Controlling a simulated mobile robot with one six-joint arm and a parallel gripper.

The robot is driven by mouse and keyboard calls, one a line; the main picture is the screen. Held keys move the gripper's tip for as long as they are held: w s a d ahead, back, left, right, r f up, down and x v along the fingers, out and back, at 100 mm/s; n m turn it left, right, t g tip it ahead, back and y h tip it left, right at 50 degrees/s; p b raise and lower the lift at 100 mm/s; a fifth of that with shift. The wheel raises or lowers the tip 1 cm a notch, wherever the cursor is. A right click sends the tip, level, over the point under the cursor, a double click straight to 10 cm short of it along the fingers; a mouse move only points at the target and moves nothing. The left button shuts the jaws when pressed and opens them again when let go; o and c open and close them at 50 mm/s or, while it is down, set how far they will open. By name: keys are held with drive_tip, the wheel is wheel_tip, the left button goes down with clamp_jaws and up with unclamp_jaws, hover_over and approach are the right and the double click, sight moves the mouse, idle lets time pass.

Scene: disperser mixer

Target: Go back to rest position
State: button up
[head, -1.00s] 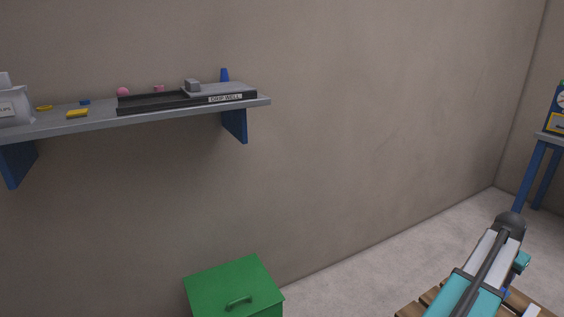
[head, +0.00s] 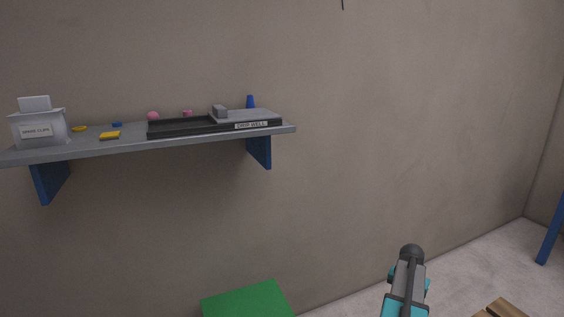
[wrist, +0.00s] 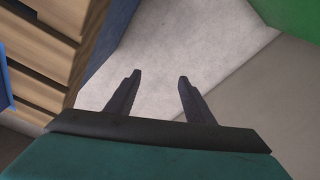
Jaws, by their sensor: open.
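My gripper (wrist: 158,78) shows in the wrist view with its two dark fingers apart and nothing between them. It hangs over bare pale floor. In the head view only part of my arm shows at the lower right, grey and teal with a dark rounded joint. The fingers cannot be made out there.
A grey wall shelf (head: 90,148) holds a white bin (head: 38,128), a black tray labelled "DRIP WELL" (head: 180,128) and small items. A green box (head: 250,302) stands below. Wooden slats (wrist: 38,90) lie left in the wrist view. A blue leg (head: 551,232) stands far right.

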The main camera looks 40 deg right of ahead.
drive_tip(key=w+a+f+n+y, duration=0.1)
drive_tip(key=w+a+f+n, duration=0.1)
drive_tip(key=w+a+f, duration=0.5)
drive_tip(key=w+a+f+n, duration=0.1)
drive_tip(key=w+a+f, duration=0.1)
drive_tip(key=w+a, duration=0.5)
drive_tip(key=w+a+f+n+g+y+p, duration=0.15)
drive_tip(key=a+f, duration=0.25)
drive_tip(key=a, duration=0.7)
drive_tip(key=a+f+n, duration=0.3)
drive_tip(key=a+f, duration=0.2)
drive_tip(key=a, duration=0.7)
drive_tip(key=s+a+f+n+g, duration=0.1)
drive_tip(key=s+a+f+n, duration=0.2)
drive_tip(key=a, duration=0.8)
drive_tip(key=s+a+f+n+g, duration=0.1)
drive_tip(key=s+a+f+n, duration=0.1)
drive_tip(key=s+a, duration=0.6)
drive_tip(key=s+a+f+n+g, duration=0.2)
drive_tip(key=s+a+f, duration=0.1)
drive_tip(key=s+a, duration=0.5)
drive_tip(key=shift+s+a+p, duration=0.25)
drive_tip(key=shift+s+p, duration=0.2)
drive_tip(key=shift+s, duration=0.65)
drive_tip(key=shift+f, duration=0.1)
